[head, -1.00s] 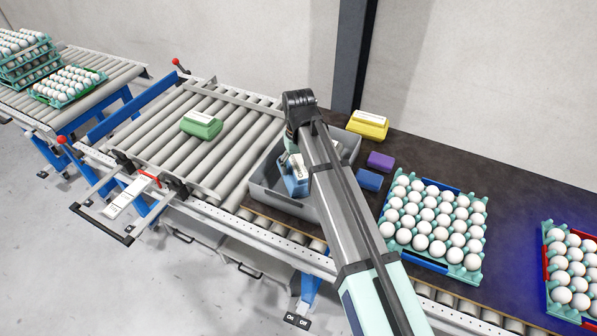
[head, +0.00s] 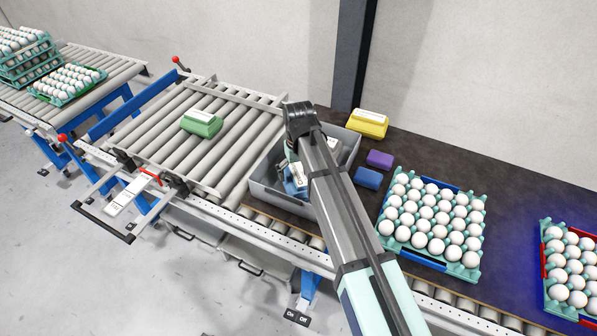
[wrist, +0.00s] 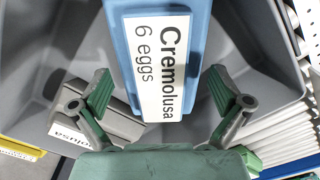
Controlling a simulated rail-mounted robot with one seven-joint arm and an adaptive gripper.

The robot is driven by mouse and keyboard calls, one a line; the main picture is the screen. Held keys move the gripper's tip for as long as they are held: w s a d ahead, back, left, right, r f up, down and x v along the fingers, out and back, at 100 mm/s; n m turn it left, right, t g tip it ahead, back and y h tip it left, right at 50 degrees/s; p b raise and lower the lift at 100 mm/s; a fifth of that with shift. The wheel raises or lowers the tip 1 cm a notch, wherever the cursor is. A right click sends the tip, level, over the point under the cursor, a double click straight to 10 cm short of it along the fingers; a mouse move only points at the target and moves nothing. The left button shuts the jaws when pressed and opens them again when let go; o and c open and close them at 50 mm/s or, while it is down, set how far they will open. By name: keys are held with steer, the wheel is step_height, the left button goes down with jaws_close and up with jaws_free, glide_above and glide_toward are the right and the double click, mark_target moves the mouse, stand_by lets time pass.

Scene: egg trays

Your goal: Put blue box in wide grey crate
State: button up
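The wide grey crate (head: 263,193) stands at the end of the roller conveyor, partly hidden by my arm. A blue box (head: 288,188) is inside its outline, largely covered by my gripper and wrist. In the wrist view the blue box (wrist: 116,38) bears a white "Cremolusa 6 eggs" label and lies between my fingers. My gripper (wrist: 159,75) is open, with a visible gap between each green-padded finger and the box sides. A grey box (wrist: 125,122) with a white label lies in the crate beside it.
A second blue box (head: 367,178), a purple box (head: 380,159) and a yellow box (head: 370,126) lie on the dark table right of the crate. A green box (head: 201,125) sits on the conveyor rollers. Egg trays (head: 388,228) stand further right.

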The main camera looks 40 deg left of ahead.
mark_target(298, 171)
step_height(298, 171, up, 12)
steer(key=b, duration=0.2)
steer(key=shift+r, duration=0.15)
stand_by(0.5)
